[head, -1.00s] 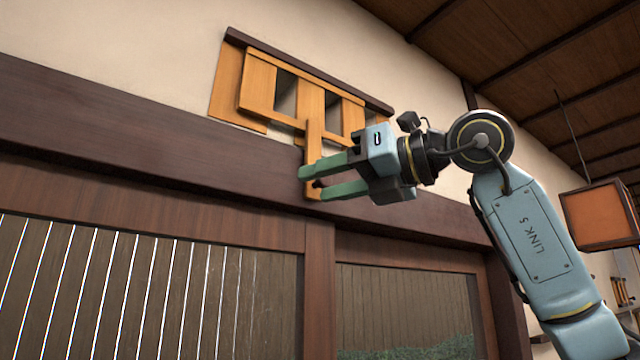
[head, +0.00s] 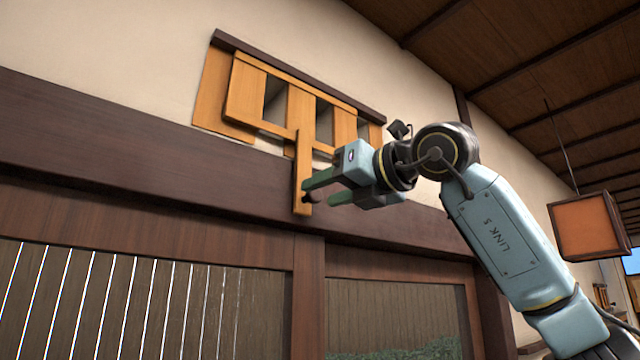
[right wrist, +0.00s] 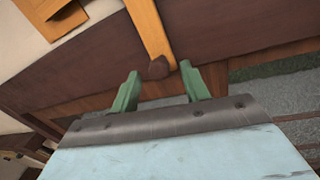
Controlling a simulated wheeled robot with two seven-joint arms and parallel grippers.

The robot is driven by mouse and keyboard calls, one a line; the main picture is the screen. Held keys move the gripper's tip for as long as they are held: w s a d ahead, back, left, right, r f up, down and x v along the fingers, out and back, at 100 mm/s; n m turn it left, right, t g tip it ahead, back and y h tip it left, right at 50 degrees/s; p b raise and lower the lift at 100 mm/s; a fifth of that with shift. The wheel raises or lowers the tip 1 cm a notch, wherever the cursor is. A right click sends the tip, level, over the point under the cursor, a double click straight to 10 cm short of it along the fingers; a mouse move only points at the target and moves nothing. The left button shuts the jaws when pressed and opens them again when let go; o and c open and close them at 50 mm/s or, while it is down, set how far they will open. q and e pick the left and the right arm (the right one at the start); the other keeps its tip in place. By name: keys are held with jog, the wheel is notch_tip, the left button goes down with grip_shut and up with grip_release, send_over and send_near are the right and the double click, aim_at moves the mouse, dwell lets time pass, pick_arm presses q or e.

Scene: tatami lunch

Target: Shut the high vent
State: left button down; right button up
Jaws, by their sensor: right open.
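The high vent is an orange wooden slatted panel (head: 300,115) under a dark rail on the wall, with open gaps (head: 274,100) between its slats. A long orange handle bar (head: 303,165) hangs from it over the dark beam, with a dark knob (right wrist: 158,68) low on its face. My right gripper (head: 318,192) is open at the lower end of the bar. In the right wrist view its green fingertips (right wrist: 160,72) stand to either side of the knob, not closed on it. I cannot tell how deep the knob sits between them. My left gripper is not in view.
A dark wooden beam (head: 120,150) runs along the wall below the vent, behind the bar. Windows with a slatted fence outside (head: 110,300) lie below it. An orange lantern (head: 588,226) hangs at the right, clear of my arm.

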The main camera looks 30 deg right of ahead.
jog(key=shift+x, duration=1.1)
jog(key=shift+s, duration=0.1)
grip_shut()
